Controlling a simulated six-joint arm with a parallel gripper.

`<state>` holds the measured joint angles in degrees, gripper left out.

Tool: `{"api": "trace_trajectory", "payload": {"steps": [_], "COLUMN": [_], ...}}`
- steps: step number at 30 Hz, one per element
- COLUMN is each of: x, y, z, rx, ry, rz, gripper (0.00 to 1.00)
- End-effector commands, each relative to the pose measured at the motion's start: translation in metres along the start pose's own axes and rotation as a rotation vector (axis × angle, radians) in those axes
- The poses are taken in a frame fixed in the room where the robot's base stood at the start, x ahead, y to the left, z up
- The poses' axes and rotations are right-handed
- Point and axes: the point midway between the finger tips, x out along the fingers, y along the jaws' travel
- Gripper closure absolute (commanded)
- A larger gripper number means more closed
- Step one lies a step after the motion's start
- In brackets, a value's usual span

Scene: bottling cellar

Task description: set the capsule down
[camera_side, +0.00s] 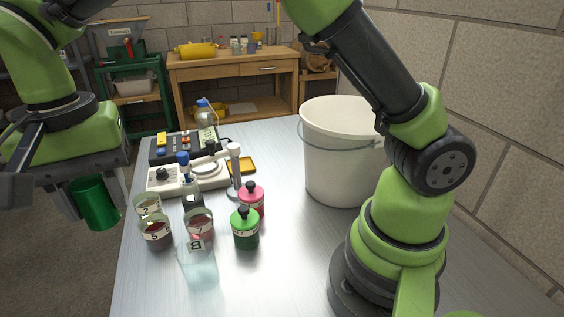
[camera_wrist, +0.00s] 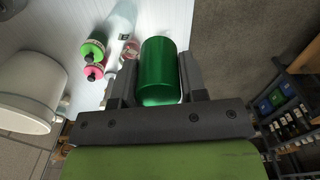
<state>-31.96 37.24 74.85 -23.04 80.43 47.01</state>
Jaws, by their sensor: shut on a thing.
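The capsule is a glossy green cylinder (camera_side: 95,203); it also shows in the wrist view (camera_wrist: 160,66). My gripper (camera_wrist: 158,78) is shut on it, with one grey finger on each side. In the side view the capsule hangs below my wrist at the left, apparently beyond the left edge of the metal table (camera_side: 290,270), with floor visible behind it. The fingers are only partly visible there. Its height relative to the tabletop is hard to tell.
On the table stand a green bottle (camera_side: 245,230), a pink bottle (camera_side: 256,196), a clear beaker marked B (camera_side: 200,268), several numbered jars (camera_side: 155,233), a white instrument (camera_side: 165,186) and a yellow tray (camera_side: 243,168). A white bucket (camera_side: 340,150) stands right. The front middle tabletop is clear.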

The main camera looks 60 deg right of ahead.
Motion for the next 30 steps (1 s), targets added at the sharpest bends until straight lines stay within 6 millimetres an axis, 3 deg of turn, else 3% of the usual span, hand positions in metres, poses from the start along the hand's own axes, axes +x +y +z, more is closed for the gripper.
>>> {"api": "trace_trajectory", "payload": {"steps": [5, 11, 17, 21, 27, 30], "x": [0.0, 0.0, 0.0, 0.0, 0.001, 0.002], "y": [0.013, 0.049, 0.124, 0.191, 0.28, 0.313], "z": [-0.049, -0.127, -0.213, -0.258, -0.293, -0.299], "rx": [0.276, 0.749, 1.367, 1.797, 2.308, 2.488], "ry": [0.002, 0.003, 0.004, 0.004, 0.002, 0.001], "rz": [0.002, 0.004, 0.007, 0.007, 0.006, 0.005], "gripper": [0.67, 0.67, 0.67, 0.67, 0.67, 0.67]}}
